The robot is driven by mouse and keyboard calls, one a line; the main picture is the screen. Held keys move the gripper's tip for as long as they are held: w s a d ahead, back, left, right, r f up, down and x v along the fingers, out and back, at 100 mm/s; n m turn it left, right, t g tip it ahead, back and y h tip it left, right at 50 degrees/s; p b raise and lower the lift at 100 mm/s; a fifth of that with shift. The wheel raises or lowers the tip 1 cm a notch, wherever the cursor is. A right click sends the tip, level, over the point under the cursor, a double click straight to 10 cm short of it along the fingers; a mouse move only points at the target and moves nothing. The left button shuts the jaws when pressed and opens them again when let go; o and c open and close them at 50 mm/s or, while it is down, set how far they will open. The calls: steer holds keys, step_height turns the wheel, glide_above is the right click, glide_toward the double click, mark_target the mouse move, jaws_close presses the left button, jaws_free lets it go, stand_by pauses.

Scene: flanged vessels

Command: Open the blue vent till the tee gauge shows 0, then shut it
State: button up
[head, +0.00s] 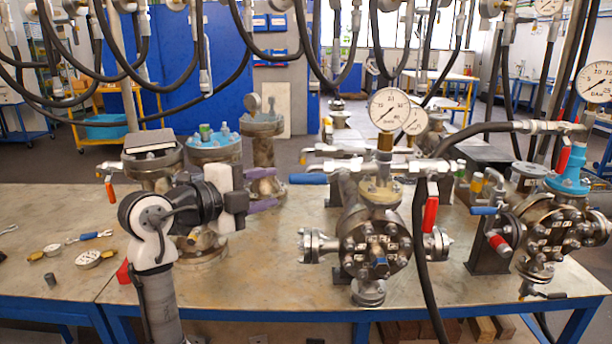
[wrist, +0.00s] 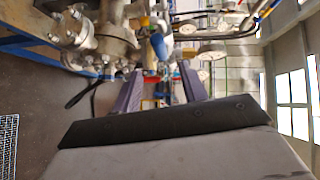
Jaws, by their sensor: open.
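The blue vent handle (head: 308,178) points left from the pipework beside the tee in the head view. It also shows in the wrist view (wrist: 159,47), beyond the fingertips and between their lines. My gripper (head: 276,188) is open and empty, with its purple fingers to the left of the blue handle and apart from it. The fingers also show in the wrist view (wrist: 160,80). A round white gauge (head: 390,108) stands on a brass stem above the middle flanged vessel (head: 375,245). Its needle is too small to read surely. A second gauge (head: 414,121) is partly hidden behind it.
A red lever (head: 430,213) hangs right of the vessel, with a black hose passing close by. Another vessel with a blue fitting (head: 568,172) stands at right. Flanged vessels (head: 214,150) stand behind my arm. Hoses hang overhead. Loose gauges (head: 88,259) lie on the left bench.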

mark_target(313, 178)
steer(key=p+x, duration=0.4)
steer(key=x, duration=0.8)
steer(key=shift+d+r, duration=0.1)
steer(key=shift+d, duration=0.05)
steer(key=shift+w+d+f, duration=0.2)
steer(key=shift+w+d, duration=0.1)
steer(key=shift+w, duration=0.1)
jaws_close()
